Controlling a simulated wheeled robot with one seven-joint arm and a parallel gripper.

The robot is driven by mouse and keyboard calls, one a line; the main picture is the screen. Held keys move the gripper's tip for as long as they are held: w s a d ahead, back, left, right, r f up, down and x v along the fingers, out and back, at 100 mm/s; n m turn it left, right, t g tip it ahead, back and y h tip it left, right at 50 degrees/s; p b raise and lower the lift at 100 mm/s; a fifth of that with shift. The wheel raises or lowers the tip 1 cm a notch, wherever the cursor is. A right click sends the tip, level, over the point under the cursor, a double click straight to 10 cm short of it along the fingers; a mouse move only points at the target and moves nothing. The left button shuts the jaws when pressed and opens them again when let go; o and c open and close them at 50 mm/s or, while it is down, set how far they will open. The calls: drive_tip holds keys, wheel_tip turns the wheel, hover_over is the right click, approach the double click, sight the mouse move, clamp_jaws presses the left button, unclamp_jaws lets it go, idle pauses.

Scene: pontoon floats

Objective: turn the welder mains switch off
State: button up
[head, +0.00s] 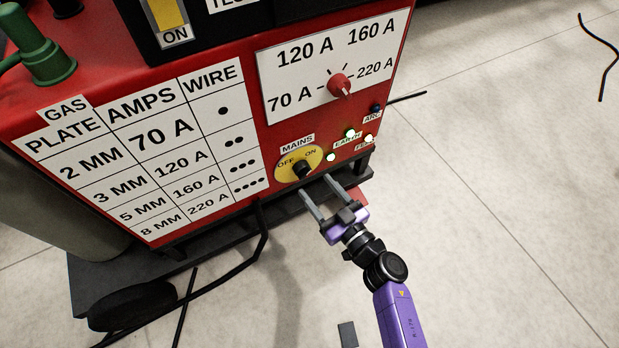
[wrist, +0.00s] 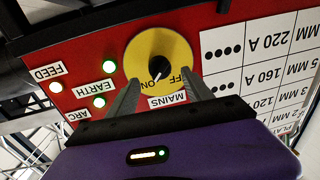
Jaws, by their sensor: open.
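The mains switch is a black knob (head: 302,169) on a round yellow plate (head: 286,172), low on the red welder front (head: 284,137). The plate is marked OFF on the left and ON on the right in the head view. In the wrist view, which is upside down, the knob (wrist: 159,68) has a white mark turned towards ON. My gripper (head: 317,186) is open and empty, just in front of and below the knob. In the wrist view its fingers (wrist: 162,80) point at the plate, one either side of the knob's line, apparently not touching it.
Lit lamps (head: 350,133) sit right of the switch, by the EARTH and FEED labels. A red selector knob (head: 340,85) is above, on the white amps panel (head: 283,73). A black cable (head: 262,235) hangs below left. Pale floor (head: 480,200) is open on the right.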

sight(307, 175)
drive_tip(key=shift+b+x, duration=0.9)
drive_tip(key=shift+x, duration=1.5)
clamp_jaws()
